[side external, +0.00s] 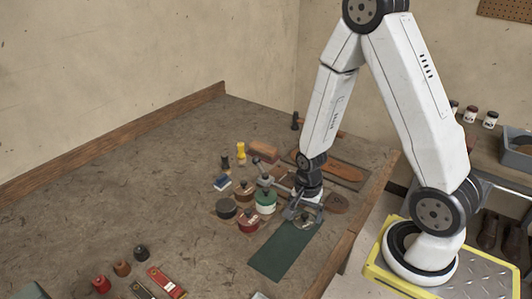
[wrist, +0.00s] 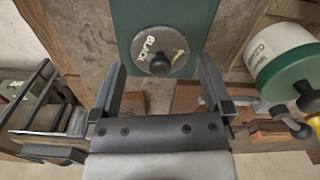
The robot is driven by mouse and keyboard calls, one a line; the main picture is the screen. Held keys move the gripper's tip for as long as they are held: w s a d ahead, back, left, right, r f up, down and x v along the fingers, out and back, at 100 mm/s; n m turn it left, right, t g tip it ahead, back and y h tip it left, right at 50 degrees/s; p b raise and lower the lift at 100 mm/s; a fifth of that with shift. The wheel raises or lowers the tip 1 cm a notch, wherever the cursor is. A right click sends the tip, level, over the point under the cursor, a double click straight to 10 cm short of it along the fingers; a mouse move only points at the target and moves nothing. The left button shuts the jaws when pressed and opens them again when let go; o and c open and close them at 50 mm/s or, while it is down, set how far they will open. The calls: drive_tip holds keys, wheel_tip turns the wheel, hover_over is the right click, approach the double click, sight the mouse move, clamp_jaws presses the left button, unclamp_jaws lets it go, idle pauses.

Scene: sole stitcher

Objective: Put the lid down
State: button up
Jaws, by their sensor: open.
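A round grey lid marked BLACK, with a dark knob in its middle, shows in the wrist view (wrist: 178,48). It appears to lie flat, knob up, on the green mat (wrist: 125,22). In the side view the lid (side external: 304,223) is partly hidden under my gripper (side external: 303,212), at the far end of the mat (side external: 283,252). In the wrist view my gripper (wrist: 160,75) is open, with one finger on each side of the knob and clear space between. Nothing is held.
Left of my gripper stand a green pot (side external: 265,201), a red pot (side external: 248,221), a dark pot (side external: 227,209) and a brown-topped pot (side external: 243,191), close together. A leather sole (side external: 340,167) lies behind. The bench (side external: 130,185) is largely clear on the left.

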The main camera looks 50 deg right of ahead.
sight(304, 216)
wheel_tip(304, 216, up, 11)
drive_tip(key=shift+f, duration=0.2)
idle(0.6)
idle(0.6)
drive_tip(key=a+r+n+t, duration=0.2)
drive_tip(key=a+n, duration=0.5)
drive_tip(key=n, duration=0.8)
drive_tip(key=shift+w+n+t, duration=0.3)
drive_tip(key=shift+w+n, duration=0.1)
